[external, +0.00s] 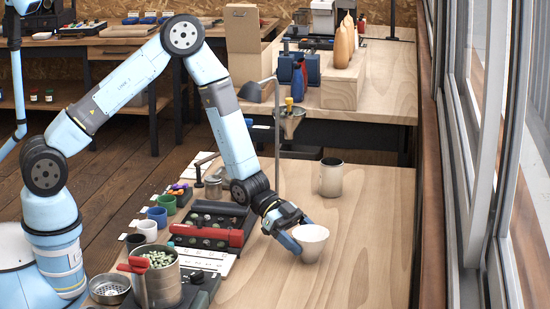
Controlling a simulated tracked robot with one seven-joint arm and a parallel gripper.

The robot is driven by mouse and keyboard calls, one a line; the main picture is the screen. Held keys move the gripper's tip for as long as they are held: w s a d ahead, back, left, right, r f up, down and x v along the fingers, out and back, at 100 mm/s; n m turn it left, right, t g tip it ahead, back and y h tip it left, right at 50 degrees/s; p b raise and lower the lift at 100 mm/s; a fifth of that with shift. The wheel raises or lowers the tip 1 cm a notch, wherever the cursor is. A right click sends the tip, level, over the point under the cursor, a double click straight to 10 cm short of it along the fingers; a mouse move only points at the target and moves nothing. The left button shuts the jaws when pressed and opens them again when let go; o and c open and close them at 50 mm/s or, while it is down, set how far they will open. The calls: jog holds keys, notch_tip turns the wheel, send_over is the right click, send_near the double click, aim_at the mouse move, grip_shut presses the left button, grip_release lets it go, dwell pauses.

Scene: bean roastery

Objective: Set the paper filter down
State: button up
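The paper filter (312,244) is a white, cone-shaped cup, wide at the top and narrow at the bottom, and it looks upright. It is over the bare wood of the near table (373,235), right of the middle of the picture. I cannot tell whether its bottom touches the wood. My gripper (298,232) reaches down from the upper left, with its blue fingers right at the filter's left side and rim. The filter and the viewing angle hide part of the fingers, so their grip on it is unclear.
A grey-white canister (332,177) stands behind the filter. A thin metal stand (278,140) rises near my forearm. A black and red tray (212,225), several colored cups and a metal pot of pale beans (158,277) line the left edge. The table's right side is clear, beside the windows.

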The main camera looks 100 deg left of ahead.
jog(key=shift+o, duration=1)
jog(key=shift+r, duration=0.15)
jog(key=v, duration=1.2)
jog(key=s+d+r+n+g+y, duration=0.1)
jog(key=s+d+r+y, duration=0.15)
jog(key=r, duration=0.55)
jog(key=s+d+r+n+y, duration=0.1)
jog(key=s+r+y, duration=0.15)
jog(key=r, duration=0.55)
jog(key=s+d+r+n+g+y, duration=0.15)
jog(key=r+y, duration=0.25)
jog(key=r, duration=0.4)
jog(key=s+d+r+g+h, duration=0.1)
jog(key=s+d, duration=0.3)
jog(key=s, duration=0.5)
jog(key=s+d+r+n+g+h, duration=0.1)
jog(key=s+d+r, duration=0.3)
jog(key=s, duration=0.5)
jog(key=s+d+r+n+g, duration=0.1)
jog(key=s+d+r, duration=0.2)
jog(key=s, duration=0.7)
jog(key=d, duration=0.2)
jog(key=shift+d+h, duration=0.35)
jog(key=shift+h, duration=0.05)
